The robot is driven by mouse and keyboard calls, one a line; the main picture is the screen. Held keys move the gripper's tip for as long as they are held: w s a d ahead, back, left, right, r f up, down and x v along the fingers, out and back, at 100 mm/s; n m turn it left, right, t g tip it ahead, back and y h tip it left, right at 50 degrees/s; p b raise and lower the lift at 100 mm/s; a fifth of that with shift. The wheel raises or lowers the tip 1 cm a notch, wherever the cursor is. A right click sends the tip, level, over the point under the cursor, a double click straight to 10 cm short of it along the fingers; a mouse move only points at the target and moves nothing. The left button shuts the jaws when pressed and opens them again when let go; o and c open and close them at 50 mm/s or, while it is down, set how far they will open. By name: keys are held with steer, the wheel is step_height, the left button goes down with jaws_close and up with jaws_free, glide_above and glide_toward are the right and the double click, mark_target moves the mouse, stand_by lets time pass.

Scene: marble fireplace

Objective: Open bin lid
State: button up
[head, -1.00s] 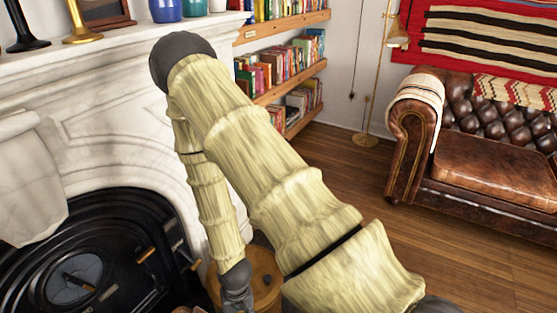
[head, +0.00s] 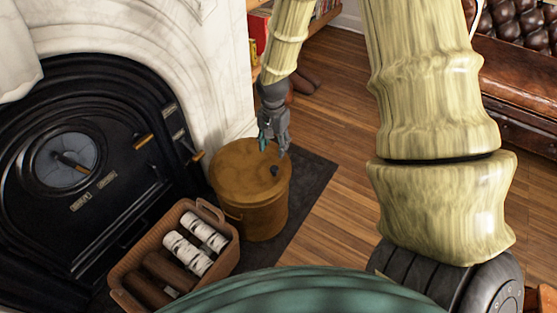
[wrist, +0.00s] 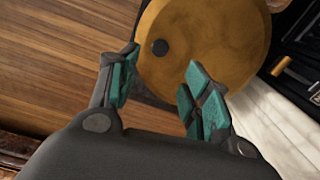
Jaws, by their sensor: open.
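The bin (head: 250,205) is a round brass-coloured tub standing on a dark mat beside the fireplace. Its flat lid (head: 238,170) is on and looks closed, with a small dark knob (head: 275,170) on top. The lid (wrist: 215,35) and its knob (wrist: 160,47) also show in the wrist view. My gripper (head: 272,150) hangs above the lid near the knob, pointing down. In the wrist view my gripper (wrist: 155,90) has its two teal-padded fingers apart, with the knob seen beyond the gap between them. Nothing is between the fingers, and they look apart from the knob.
A basket (head: 215,265) with white-barked and brown logs stands left of the bin in front. The black stove (head: 75,170) in the marble surround (head: 205,60) is at left. Wooden floor (head: 335,210) is open to the right, with a leather sofa (head: 525,90) at top right.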

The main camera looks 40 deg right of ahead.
mark_target(274, 168)
step_height(274, 168, down, 10)
steer(key=b, duration=0.3)
steer(key=shift+f, duration=0.25)
steer(key=shift+c, duration=0.2)
jaws_close()
